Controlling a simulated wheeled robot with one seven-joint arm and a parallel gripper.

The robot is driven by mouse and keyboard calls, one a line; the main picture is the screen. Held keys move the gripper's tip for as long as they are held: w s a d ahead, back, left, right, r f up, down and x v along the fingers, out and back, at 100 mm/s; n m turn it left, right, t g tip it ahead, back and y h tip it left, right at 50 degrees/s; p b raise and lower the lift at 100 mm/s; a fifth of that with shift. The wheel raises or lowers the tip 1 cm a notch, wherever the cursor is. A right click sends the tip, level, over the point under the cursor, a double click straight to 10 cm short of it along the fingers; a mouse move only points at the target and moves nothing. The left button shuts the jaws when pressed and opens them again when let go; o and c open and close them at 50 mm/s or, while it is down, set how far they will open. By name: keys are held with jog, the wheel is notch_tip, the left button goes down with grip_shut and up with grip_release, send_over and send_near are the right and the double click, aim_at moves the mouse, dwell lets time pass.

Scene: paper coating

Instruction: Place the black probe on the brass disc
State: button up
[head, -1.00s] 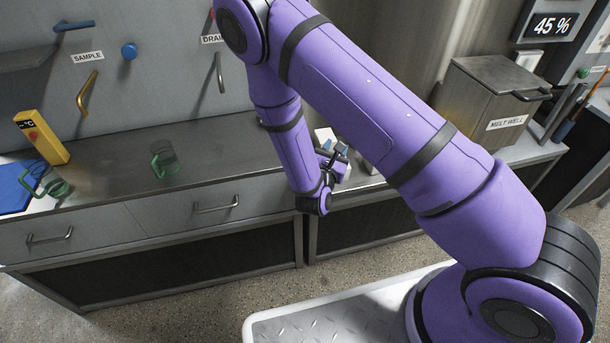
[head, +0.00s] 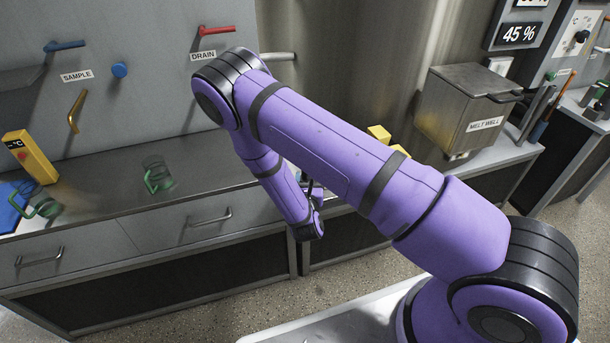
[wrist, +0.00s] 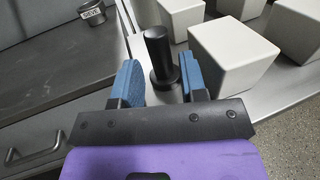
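The black probe (wrist: 157,50) stands upright on the light counter in the wrist view, a dark cylinder with a wider base. My gripper (wrist: 159,77) is open, with its two blue fingers apart, one to each side of the probe's lower part in the picture. Gaps show between the fingers and the probe, so it is not gripped. I cannot tell whether the probe is between the fingertips or just beyond them. In the head view my arm hides most of the gripper and the probe. I do not see the brass disc in either current view.
Several pale blocks stand close right of the probe, the nearest a large one (wrist: 234,57). A labelled metal tin (wrist: 92,12) is at upper left.

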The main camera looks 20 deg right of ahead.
jog(key=x, duration=0.5)
grip_shut()
